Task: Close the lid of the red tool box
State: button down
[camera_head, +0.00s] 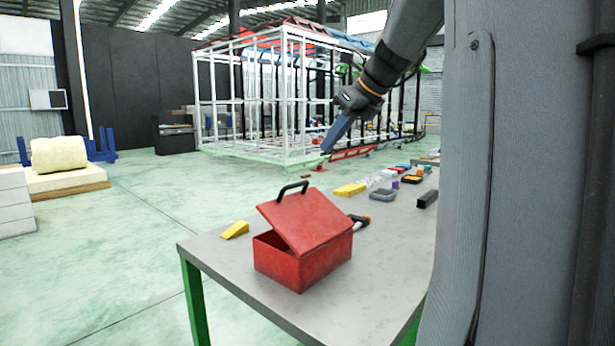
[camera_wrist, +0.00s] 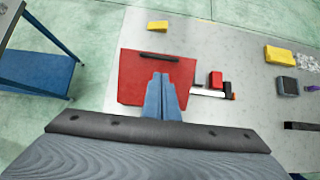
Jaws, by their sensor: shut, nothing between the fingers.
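The red tool box (camera_head: 302,262) stands on the near left part of the grey table. Its red lid (camera_head: 305,219) is partly open and tilted up, with a black handle (camera_head: 291,189) on it. In the wrist view the lid (camera_wrist: 133,77) lies beyond my fingers, with its handle (camera_wrist: 160,57) near the top. My gripper (camera_head: 327,148) is shut and empty, held in the air above the box and apart from it in the head view. In the wrist view the blue fingers (camera_wrist: 162,78) cover part of the lid.
The table (camera_head: 222,253) carries a yellow wedge (camera_head: 235,230) left of the box and a hammer-like tool (camera_head: 360,221) just right of it. A yellow block (camera_head: 349,190), a grey tray (camera_head: 383,195) and several small items lie farther back. A blue cart (camera_wrist: 37,70) shows in the wrist view.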

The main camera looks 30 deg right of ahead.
jog(key=p, duration=0.1)
send_near(286, 197)
jog(key=shift+w+d+f, duration=0.4)
jog(key=shift+w+d, duration=0.35)
jog(key=shift+w, duration=0.1)
jog(key=shift+w+a+p, duration=0.1)
jog(key=shift+w+p, duration=0.1)
jog(key=shift+p, duration=0.65)
jog(key=shift+w+a+f+g+p, duration=0.15)
jog(key=shift+w+g+p, duration=0.15)
jog(key=shift+p, duration=0.8)
jog(key=p, duration=0.2)
jog(key=shift+w+a+f+g+p, duration=0.15)
jog(key=shift+w+f+g+p, duration=0.1)
jog(key=shift+w+g+p, duration=0.15)
jog(key=w+f+p, duration=0.1)
jog(key=p, duration=0.1)
jog(key=f+g+h+p, duration=0.1)
jog(key=p, duration=0.1)
jog(key=shift+w+a, duration=0.35)
jog(key=shift+w, duration=0.05)
jog(key=shift+w+p+x, duration=0.25)
jog(key=shift+p+x, duration=0.35)
jog(key=shift+x, duration=1.9)
jog(key=shift+a+f, duration=0.1)
jog(key=shift+a, duration=0.1)
